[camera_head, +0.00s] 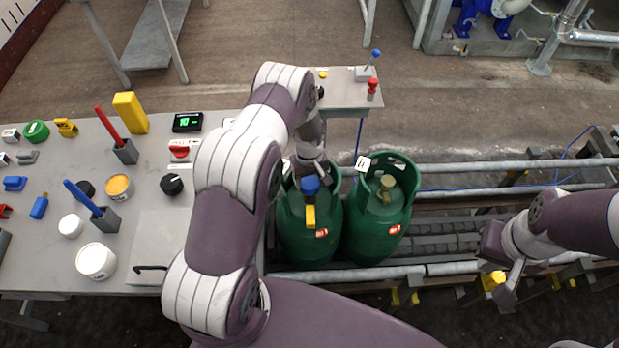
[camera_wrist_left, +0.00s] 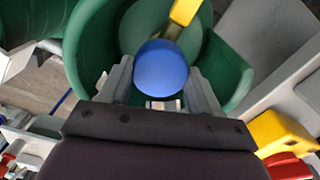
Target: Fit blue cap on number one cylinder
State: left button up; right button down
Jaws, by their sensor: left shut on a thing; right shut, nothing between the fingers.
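Two green gas cylinders stand side by side on the conveyor, the left cylinder (camera_head: 293,236) and the right cylinder (camera_head: 370,232). The right one has a white tag whose mark I cannot read surely; I see no clear number on the left one. My left gripper (camera_head: 313,174) reaches into the collar of the left cylinder and is shut on the blue cap (camera_head: 310,186). In the left wrist view the cap (camera_wrist_left: 162,68) sits between the fingers (camera_wrist_left: 162,80), over the cylinder's middle; its seating is hidden. My right gripper (camera_head: 507,280) is shut and empty at the right.
A yellow handle (camera_head: 310,215) extends from the left cylinder's valve area. The right cylinder has a brass valve (camera_head: 386,183). Conveyor rails (camera_head: 440,269) run right. The table (camera_head: 140,225) at left holds tubs, tools and small parts. A small stand (camera_head: 345,92) is behind.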

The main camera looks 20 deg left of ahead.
aim_at(309, 182)
pick_arm(q)
jog(key=shift+f+b, duration=0.3)
jog(key=shift+f, duration=0.1)
jog(key=o, duration=1.1)
jog(key=shift+r, duration=0.1)
notch_tip(309, 182, up, 13)
jog(key=b, duration=0.2)
jog(key=shift+f, duration=0.2)
